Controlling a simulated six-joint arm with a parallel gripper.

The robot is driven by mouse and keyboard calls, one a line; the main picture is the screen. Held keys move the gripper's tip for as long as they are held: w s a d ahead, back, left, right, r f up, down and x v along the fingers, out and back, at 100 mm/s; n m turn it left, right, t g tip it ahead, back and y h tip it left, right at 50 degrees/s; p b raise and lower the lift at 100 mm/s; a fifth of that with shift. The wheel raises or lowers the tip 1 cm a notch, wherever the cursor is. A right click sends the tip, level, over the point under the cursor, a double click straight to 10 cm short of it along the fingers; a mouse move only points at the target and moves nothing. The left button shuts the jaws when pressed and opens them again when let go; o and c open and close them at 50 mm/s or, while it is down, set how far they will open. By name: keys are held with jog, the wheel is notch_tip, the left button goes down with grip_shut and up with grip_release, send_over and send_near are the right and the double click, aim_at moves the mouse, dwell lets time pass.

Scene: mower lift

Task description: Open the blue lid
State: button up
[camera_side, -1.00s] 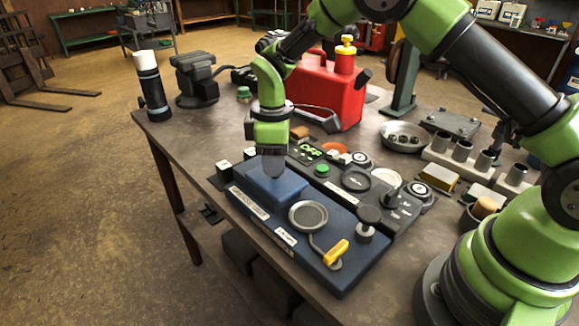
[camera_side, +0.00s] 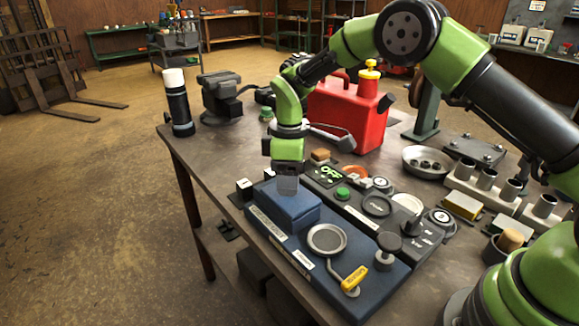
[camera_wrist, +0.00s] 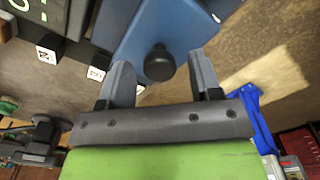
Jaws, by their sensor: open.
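The blue lid (camera_side: 284,211) is a raised, box-like block at the far left end of a dark blue panel (camera_side: 372,305). It looks lowered flat. My gripper (camera_side: 286,187) points down over its back part. In the wrist view, the blue lid (camera_wrist: 165,25) has a round black knob (camera_wrist: 158,62) at its edge. My gripper's two fingers (camera_wrist: 160,75) stand apart, one on each side of the knob, with visible gaps. In the side view the gripper hides the knob, and I cannot tell the fingertip height.
The blue panel also carries a round dish (camera_side: 327,239), a yellow-handled lever (camera_side: 354,279) and a black knob (camera_side: 388,248). A black control panel (camera_side: 365,215) adjoins it. A red fuel can (camera_side: 352,112) stands behind. Open floor lies left of the bench (camera_side: 215,165).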

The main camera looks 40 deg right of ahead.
notch_tip(320, 180, up, 10)
dwell(0.4)
jog(key=shift+r, duration=2.7)
jog(key=s+d, duration=0.1)
jog(key=d, duration=0.7)
jog(key=s+d, duration=0.2)
jog(key=d, duration=0.6)
jog(key=shift+s+d, duration=0.25)
jog(key=shift+d, duration=0.1)
